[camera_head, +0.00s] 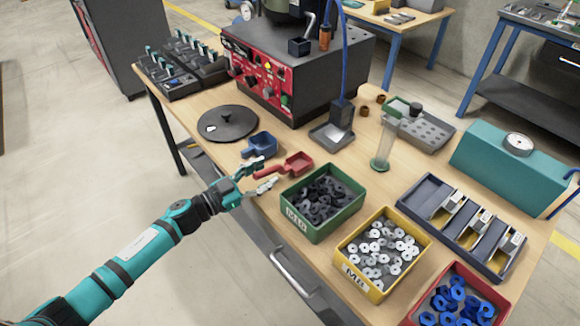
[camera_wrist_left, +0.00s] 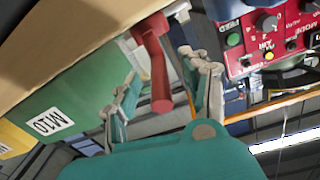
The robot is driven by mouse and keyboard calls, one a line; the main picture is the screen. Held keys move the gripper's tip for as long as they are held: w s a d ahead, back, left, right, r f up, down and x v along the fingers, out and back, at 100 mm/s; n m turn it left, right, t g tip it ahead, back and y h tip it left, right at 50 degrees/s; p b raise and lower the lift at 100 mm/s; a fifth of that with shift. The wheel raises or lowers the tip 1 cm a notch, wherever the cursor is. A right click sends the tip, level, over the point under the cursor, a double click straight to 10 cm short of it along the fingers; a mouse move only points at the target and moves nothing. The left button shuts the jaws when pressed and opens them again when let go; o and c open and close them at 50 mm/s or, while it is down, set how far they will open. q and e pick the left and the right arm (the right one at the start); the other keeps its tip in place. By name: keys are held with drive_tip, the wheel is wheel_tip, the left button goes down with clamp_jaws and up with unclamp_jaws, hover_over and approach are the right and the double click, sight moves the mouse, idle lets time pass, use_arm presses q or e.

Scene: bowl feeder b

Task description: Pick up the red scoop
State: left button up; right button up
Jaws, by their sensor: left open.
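The red scoop (camera_head: 298,163) lies on the workbench to the left of the green M10 bin, its handle pointing left towards my left arm. My left gripper (camera_head: 266,173) is open at the bench's front edge, with its fingers around the handle's end. In the left wrist view the scoop's red handle (camera_wrist_left: 158,72) shows between the two spread fingers of my left gripper (camera_wrist_left: 160,68), with visible gaps to both. My right gripper is not in view.
A blue scoop (camera_head: 261,145) lies just behind the red one. The green bin (camera_head: 322,232) of dark parts stands close to the right, then a yellow bin (camera_head: 361,286). A dark round plate (camera_head: 228,122) and the red-fronted feeder machine (camera_head: 262,80) are behind.

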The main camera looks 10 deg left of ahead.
sight(282, 169)
use_arm(q)
drive_tip(key=shift+x, duration=1.5)
drive_tip(key=shift+s, duration=0.1)
clamp_jaws()
